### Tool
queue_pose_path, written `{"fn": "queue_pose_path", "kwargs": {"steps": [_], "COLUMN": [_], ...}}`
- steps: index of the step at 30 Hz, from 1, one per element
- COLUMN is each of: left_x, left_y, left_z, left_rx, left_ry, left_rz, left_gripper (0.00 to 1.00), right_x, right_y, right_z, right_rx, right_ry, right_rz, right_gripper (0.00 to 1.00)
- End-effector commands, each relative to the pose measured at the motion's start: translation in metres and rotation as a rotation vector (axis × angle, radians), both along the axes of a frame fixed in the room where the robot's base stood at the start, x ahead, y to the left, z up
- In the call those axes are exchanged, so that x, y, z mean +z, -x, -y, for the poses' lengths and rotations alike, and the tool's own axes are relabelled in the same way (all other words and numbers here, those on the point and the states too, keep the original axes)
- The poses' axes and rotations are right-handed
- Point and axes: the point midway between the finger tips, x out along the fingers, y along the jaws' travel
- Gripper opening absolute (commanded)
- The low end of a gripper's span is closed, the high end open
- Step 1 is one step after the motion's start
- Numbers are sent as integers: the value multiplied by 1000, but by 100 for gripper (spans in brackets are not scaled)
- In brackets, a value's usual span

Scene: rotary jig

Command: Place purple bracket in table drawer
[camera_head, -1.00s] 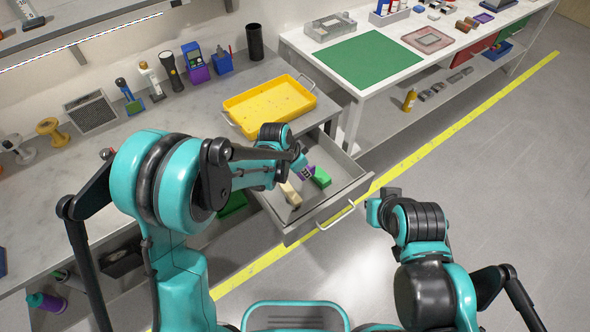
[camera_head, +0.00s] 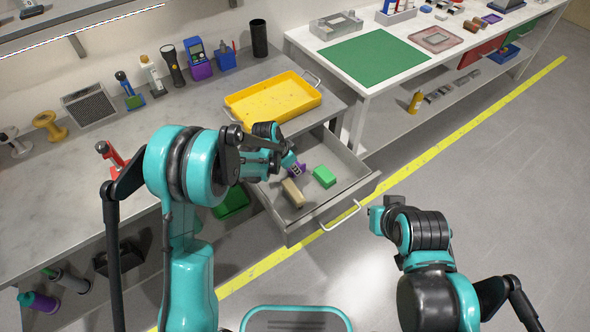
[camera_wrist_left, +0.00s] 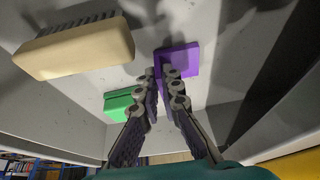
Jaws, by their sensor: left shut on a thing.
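The purple bracket (camera_head: 298,172) is inside the open table drawer (camera_head: 345,190), at the tip of my left arm. My left gripper (camera_head: 296,167) reaches down into the drawer from the back left. In the left wrist view, the gripper (camera_wrist_left: 163,76) is shut on an edge of the purple bracket (camera_wrist_left: 183,62). The bracket is low over the drawer floor; I cannot tell whether it touches it. The fingers hide part of the bracket. My right arm is at the right, outside the drawer, and its gripper fingers do not show.
A beige brush (camera_head: 293,193) and a green block (camera_head: 324,176) lie in the drawer, on either side of the bracket. A yellow tray (camera_head: 300,112) stands on the grey bench above. A white table with a green mat (camera_head: 372,62) is behind at the right.

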Motion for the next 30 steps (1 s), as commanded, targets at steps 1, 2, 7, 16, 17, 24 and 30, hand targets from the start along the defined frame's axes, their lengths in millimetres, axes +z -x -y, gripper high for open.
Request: {"fn": "queue_pose_path", "kwargs": {"steps": [1, 2, 7, 16, 17, 24, 30], "left_x": [0, -1, -3, -2, -2, 30, 73], "left_y": [0, 0, 0, 0, 0, 7, 17], "left_z": [0, 0, 0, 0, 0, -9, -23], "left_rx": [0, 0, 0, 0, 0, 2, 1], "left_ry": [0, 0, 0, 0, 0, 0, 0], "left_rz": [0, 0, 0, 0, 0, 0, 0], "left_gripper": [0, 0, 24, 26, 26, 26, 26], "right_x": [0, -1, -3, -2, -1, 14, 31], "right_y": [0, 0, 0, 0, 0, 0, 0], "right_z": [0, 0, 0, 0, 0, 0, 0], "right_rx": [0, 0, 0, 0, 0, 0, 0], "right_ry": [0, 0, 0, 0, 0, 0, 0], "right_rz": [0, 0, 0, 0, 0, 0, 0], "right_gripper": [0, 0, 0, 0, 0, 0, 0]}}
